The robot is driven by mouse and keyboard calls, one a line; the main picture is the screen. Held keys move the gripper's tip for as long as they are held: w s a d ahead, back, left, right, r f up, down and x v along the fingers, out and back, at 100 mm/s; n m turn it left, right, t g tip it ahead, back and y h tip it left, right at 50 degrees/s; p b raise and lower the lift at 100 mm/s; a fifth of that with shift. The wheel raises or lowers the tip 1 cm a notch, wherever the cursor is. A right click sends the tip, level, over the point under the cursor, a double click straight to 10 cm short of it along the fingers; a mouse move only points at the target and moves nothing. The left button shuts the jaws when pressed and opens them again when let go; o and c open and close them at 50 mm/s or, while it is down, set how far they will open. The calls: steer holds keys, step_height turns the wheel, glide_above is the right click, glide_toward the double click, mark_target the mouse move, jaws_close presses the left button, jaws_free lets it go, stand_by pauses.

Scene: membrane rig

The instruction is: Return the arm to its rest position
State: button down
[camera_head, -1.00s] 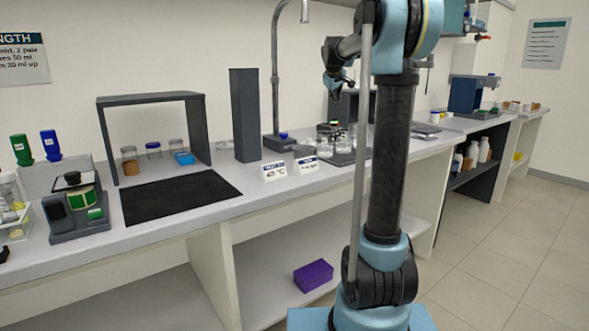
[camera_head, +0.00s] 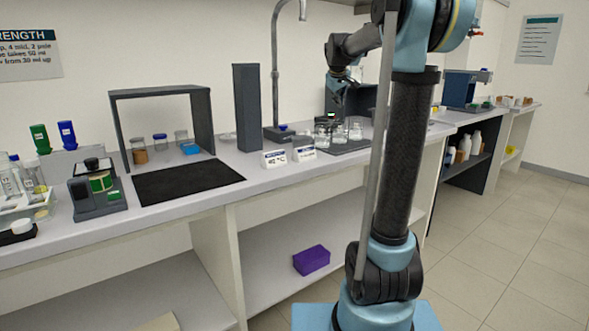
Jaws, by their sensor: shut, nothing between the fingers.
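My arm stands upright at the right of the head view, its column in front of the bench. It bends over at the top, and the forearm reaches left and back. My gripper (camera_head: 339,97) hangs from the blue and black wrist, pointing down. It is small and dark here; its fingers look shut, with nothing seen between them. In the picture it is just above the glass jars on the bench; I cannot tell the real gap.
The bench (camera_head: 235,195) runs behind my arm. On it are a black mat (camera_head: 188,181), a grey frame (camera_head: 160,92), a dark pillar (camera_head: 247,108), label cards (camera_head: 274,159) and glass jars (camera_head: 355,131). A purple box (camera_head: 311,260) lies on the lower shelf. Open floor (camera_head: 510,245) is at right.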

steer(key=s+f+m+g, duration=0.2)
steer(key=s+f, duration=0.9)
steer(key=s, duration=0.5)
steer(key=s+f+m+g+y, duration=0.1)
steer(key=s+f+g, duration=0.1)
steer(key=s+f, duration=0.9)
steer(key=s+f+m+g, duration=0.2)
steer(key=s+f, duration=0.9)
steer(key=s, duration=1.2)
steer(key=shift+d+f+m+y, duration=0.2)
steer(key=shift+d+m+y, duration=0.1)
steer(key=shift+d+y, duration=0.1)
